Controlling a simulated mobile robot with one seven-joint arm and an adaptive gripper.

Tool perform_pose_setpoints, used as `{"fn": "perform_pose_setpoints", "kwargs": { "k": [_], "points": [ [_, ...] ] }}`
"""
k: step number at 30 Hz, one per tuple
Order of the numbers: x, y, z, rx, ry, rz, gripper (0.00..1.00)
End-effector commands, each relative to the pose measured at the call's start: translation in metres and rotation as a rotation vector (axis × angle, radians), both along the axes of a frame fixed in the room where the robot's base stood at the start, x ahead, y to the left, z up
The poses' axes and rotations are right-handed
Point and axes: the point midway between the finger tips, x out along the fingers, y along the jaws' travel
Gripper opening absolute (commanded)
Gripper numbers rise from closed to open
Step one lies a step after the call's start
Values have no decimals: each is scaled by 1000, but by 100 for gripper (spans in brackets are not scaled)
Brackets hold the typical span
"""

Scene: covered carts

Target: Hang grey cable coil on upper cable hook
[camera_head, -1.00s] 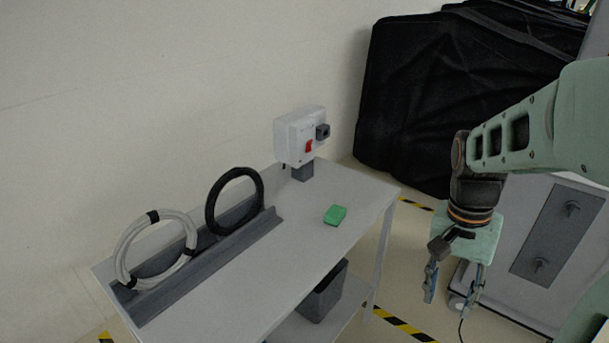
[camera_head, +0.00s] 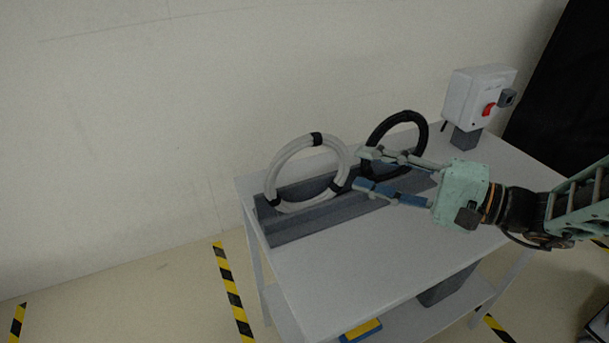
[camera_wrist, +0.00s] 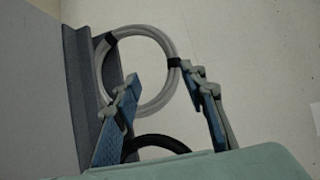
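The grey cable coil (camera_head: 282,161) stands upright in a grey rack (camera_head: 320,219) on the table, with black tape bands around it. It also shows in the wrist view (camera_wrist: 101,73), just ahead of the fingertips. My gripper (camera_head: 360,169) is open and empty, its fingertips close to the right side of the coil. In the wrist view the two fingers (camera_wrist: 160,78) are spread, with part of the ring visible between and beyond them. I cannot tell whether they touch it. The upper cable hook is not in view now.
A black cable coil (camera_head: 424,132) stands in the rack close beside my gripper; part of it shows between the fingers in the wrist view (camera_wrist: 153,139). A white box with a red switch (camera_head: 475,97) stands at the table's back right. A wall rises behind.

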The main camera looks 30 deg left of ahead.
Motion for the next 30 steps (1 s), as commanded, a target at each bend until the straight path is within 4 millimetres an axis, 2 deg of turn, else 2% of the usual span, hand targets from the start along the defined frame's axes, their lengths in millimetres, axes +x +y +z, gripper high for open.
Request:
{"fn": "perform_pose_setpoints", "kwargs": {
  "k": [5, 12, 19, 27, 30],
  "points": [
    [10, 9, 9, 59, -44, -35, 39],
    [14, 46, 10, 62, -46, -36, 39],
    [16, 64, 9, 60, -44, -36, 39],
    [18, 103, 8, 59, -44, -35, 39],
    [20, 108, 8, 60, -44, -37, 39]
  ]
}}
